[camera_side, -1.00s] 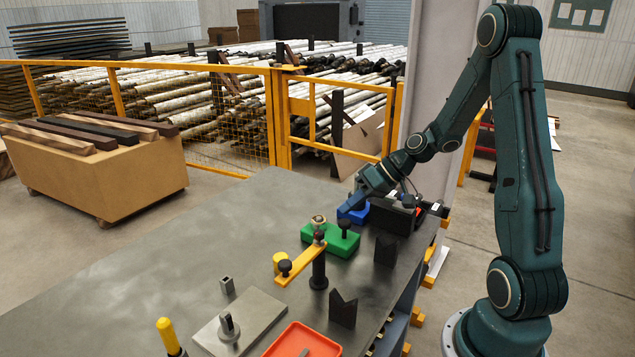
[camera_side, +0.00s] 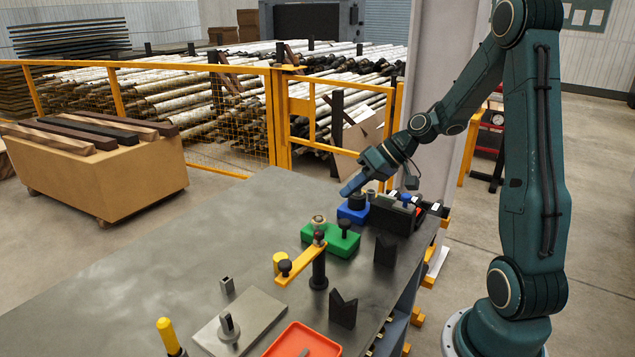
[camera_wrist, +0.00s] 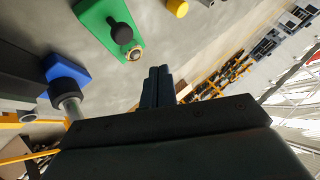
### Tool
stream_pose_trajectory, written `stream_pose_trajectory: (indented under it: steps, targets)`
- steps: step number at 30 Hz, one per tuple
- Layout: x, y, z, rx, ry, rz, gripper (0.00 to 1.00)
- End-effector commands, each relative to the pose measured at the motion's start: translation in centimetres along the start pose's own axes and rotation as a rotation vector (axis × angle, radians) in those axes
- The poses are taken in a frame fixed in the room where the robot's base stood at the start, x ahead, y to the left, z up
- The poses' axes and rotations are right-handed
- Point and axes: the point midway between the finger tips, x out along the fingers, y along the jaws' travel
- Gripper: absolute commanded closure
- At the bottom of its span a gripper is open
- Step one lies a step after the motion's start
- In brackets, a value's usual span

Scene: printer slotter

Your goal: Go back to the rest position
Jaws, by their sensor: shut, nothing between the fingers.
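My gripper (camera_side: 346,191) is shut and empty. In the side view it hangs in the air above the far right end of the metal table, just over the blue block (camera_side: 353,213). In the wrist view its closed fingers (camera_wrist: 157,85) point out over the table. The blue block (camera_wrist: 66,73) carries a dark round part and shows at the left of the wrist view. The green block (camera_side: 330,240) sits nearer on the table with a black knob on it. It also shows at the top of the wrist view (camera_wrist: 108,28).
A yellow arm on a black post (camera_side: 319,272), dark V-blocks (camera_side: 343,310), a steel plate (camera_side: 240,319) and an orange tray (camera_side: 302,341) stand on the table (camera_side: 150,255). A dark box (camera_side: 396,217) is right of the blue block. The table's left side is clear.

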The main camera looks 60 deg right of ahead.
Motion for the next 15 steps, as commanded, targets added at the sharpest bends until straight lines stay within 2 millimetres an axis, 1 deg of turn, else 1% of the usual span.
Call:
stream_pose_trajectory:
  steps: [10,15]
  targets:
    - [0.02,-0.03,0.02,-0.001,-0.001,0.001,1.00]
    - [-0.01,-0.82,0.12,-0.015,-0.019,0.013,1.00]
